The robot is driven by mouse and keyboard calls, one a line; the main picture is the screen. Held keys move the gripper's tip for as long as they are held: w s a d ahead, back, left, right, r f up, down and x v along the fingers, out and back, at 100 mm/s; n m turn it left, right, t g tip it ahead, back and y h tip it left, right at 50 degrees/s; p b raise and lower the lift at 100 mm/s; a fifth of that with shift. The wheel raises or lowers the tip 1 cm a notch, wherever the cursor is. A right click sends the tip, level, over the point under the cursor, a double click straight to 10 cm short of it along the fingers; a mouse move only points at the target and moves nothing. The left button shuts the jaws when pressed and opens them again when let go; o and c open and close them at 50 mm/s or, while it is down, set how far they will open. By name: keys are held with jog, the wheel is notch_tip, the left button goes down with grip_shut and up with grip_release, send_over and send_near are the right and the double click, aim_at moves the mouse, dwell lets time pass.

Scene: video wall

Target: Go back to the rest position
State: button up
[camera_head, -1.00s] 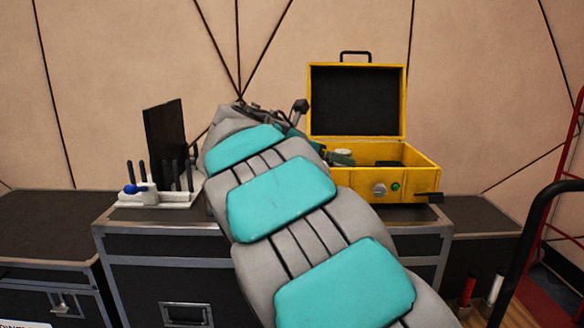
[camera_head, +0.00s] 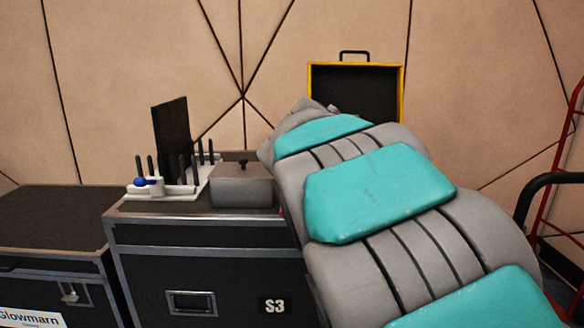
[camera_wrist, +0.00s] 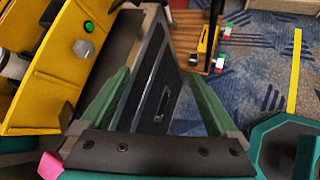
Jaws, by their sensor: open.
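My gripper (camera_wrist: 159,78) shows in the wrist view with its two green fingers apart and nothing between them. The wrist view looks down past the front of a dark flight case (camera_wrist: 152,85) toward the floor. The open yellow case (camera_wrist: 62,62) is to the left of the fingers, apart from them. In the head view my grey and teal arm hides my gripper and the lower part of the yellow case, whose raised lid (camera_head: 398,95) shows behind it.
In the head view, a grey lidded box (camera_head: 243,188) and a white rack (camera_head: 178,192) with dark upright pieces stand on the flight case (camera_head: 208,235). A lower case (camera_head: 45,228) is at left. A red-framed trolley (camera_head: 561,160) stands at right. Blue carpet (camera_wrist: 255,75) lies below.

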jog(key=s+d+f+m+g+y, duration=0.1)
jog(key=s+f+m+g+y, duration=0.1)
jog(key=s+f+m, duration=0.5)
jog(key=s+f+m+g+y, duration=0.2)
jog(key=s+f, duration=0.1)
jog(key=s, duration=0.8)
jog(key=s+d+f+m+g+y, duration=0.1)
jog(key=s+f+m+g+y, duration=0.1)
jog(key=s+f+m, duration=0.5)
jog(key=s+a+f+m+y, duration=0.1)
jog(key=s+a+f, duration=0.1)
jog(key=s, duration=0.4)
jog(key=s+a+f+m+g+y, duration=0.1)
jog(key=s+a+f+m, duration=0.1)
jog(key=s+a, duration=0.2)
jog(key=s, duration=0.2)
jog(key=shift+s, duration=0.3)
jog(key=shift+c, duration=0.4)
